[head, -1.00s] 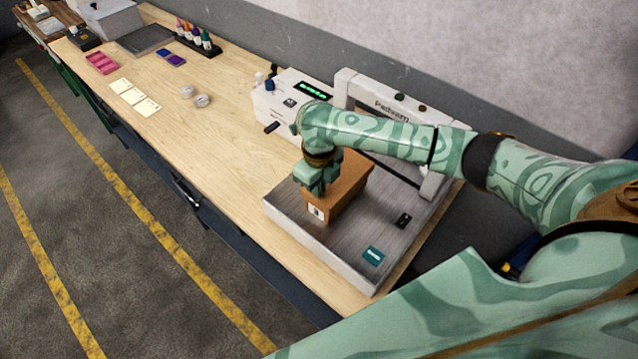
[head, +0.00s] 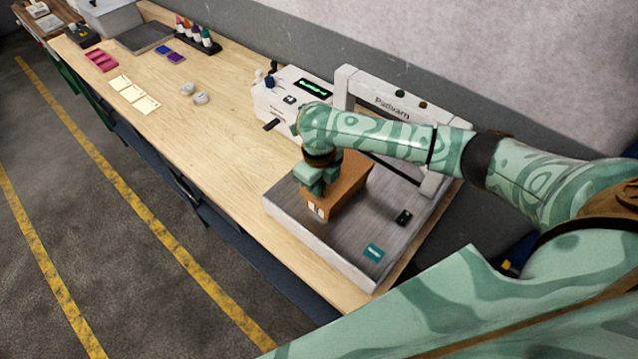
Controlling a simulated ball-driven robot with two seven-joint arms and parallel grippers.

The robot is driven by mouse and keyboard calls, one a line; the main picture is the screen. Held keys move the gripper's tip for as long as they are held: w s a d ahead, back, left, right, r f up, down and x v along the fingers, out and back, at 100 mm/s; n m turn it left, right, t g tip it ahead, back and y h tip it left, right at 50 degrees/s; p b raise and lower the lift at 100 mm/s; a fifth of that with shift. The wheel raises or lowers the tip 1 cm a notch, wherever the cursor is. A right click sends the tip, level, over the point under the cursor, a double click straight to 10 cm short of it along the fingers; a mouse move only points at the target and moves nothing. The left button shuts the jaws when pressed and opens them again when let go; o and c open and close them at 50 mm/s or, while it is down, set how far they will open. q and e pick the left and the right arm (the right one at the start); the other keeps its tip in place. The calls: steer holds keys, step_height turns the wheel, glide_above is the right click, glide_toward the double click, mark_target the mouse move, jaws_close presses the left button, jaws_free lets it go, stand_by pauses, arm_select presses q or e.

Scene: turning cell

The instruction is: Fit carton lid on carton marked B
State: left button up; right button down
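A brown carton (head: 348,187) stands on the grey metal plate of the machine at the right end of the bench. A small white label (head: 320,212) shows on its near side, too small to read. My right gripper (head: 317,190) reaches down at the carton's left end, touching or very close to its upper edge. Its fingertips are hard to make out, so I cannot tell whether it is open or shut. The forearm hides part of the carton's top, and I cannot tell a separate lid from the carton. My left gripper is out of view.
The machine's white frame (head: 345,88) arches behind the carton, beside a white control box (head: 290,100) with a green display. A black switch (head: 403,217) sits on the plate (head: 345,250). Tape rolls (head: 200,98) and cards (head: 134,95) lie farther left; bench between is clear.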

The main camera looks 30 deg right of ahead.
steer(key=shift+f+p, duration=0.1)
steer(key=shift+p, duration=0.2)
stand_by(0.4)
steer(key=c, duration=1.1)
jaws_free()
steer(key=shift+o, duration=0.2)
step_height(320, 180, up, 8)
steer(key=p, duration=0.9)
